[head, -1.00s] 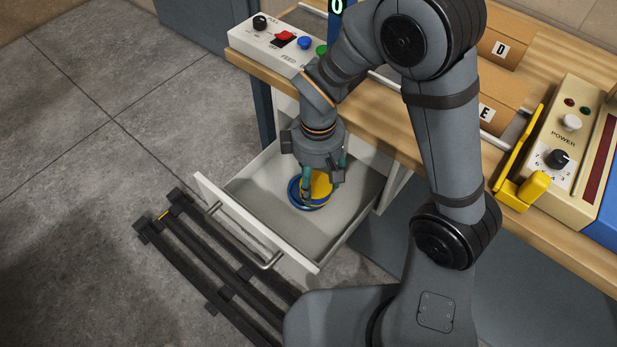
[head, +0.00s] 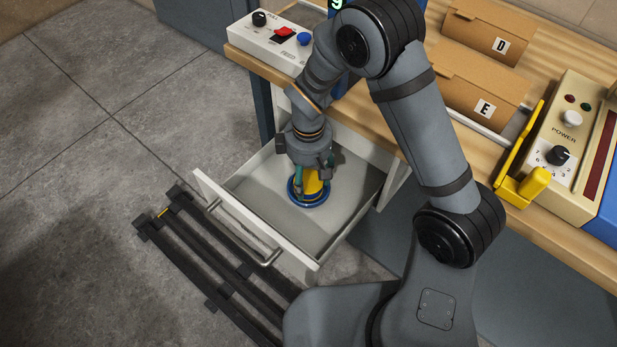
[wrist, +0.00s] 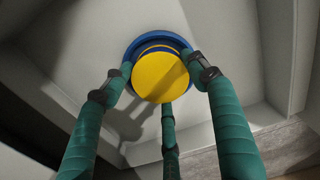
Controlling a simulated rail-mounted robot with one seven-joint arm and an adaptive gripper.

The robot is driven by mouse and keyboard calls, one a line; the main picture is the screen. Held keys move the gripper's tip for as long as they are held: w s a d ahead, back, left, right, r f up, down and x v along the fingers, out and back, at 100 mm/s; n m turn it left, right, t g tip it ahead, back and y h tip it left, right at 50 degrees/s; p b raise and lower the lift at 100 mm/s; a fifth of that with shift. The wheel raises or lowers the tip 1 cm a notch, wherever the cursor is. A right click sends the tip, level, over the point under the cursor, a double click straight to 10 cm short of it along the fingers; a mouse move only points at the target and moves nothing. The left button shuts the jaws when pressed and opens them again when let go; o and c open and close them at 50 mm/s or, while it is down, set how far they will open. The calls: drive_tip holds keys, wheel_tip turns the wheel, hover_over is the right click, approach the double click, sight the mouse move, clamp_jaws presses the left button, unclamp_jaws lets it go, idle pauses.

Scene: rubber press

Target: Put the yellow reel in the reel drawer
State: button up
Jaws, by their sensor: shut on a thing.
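The yellow reel (head: 313,186), with a blue flange at its lower end, is inside the open reel drawer (head: 259,174). It stands upright, or nearly so, at or just above the drawer floor; I cannot tell whether it touches. My gripper (head: 313,178) points down into the drawer and is shut on the reel. In the wrist view the reel's round yellow face (wrist: 160,75) lies between my three teal fingers (wrist: 162,88), with the blue flange beyond it. My gripper and wrist hide part of the reel in the head view.
The white drawer front with its handle (head: 270,258) faces the dark floor rails (head: 185,235). The wooden bench edge (head: 370,125) overhangs behind the drawer. A control box (head: 272,38) and the bins marked D (head: 480,35) and E (head: 465,90) are on the bench. The drawer floor around the reel looks clear.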

sight(309, 181)
drive_tip(key=shift+f, duration=0.1)
drive_tip(key=o, duration=1.3)
drive_tip(key=shift+c, duration=0.2)
wheel_tip(309, 181, up, 8)
drive_tip(key=shift+f+p, duration=0.1)
drive_tip(key=shift+p, duration=0.55)
drive_tip(key=o, duration=0.3)
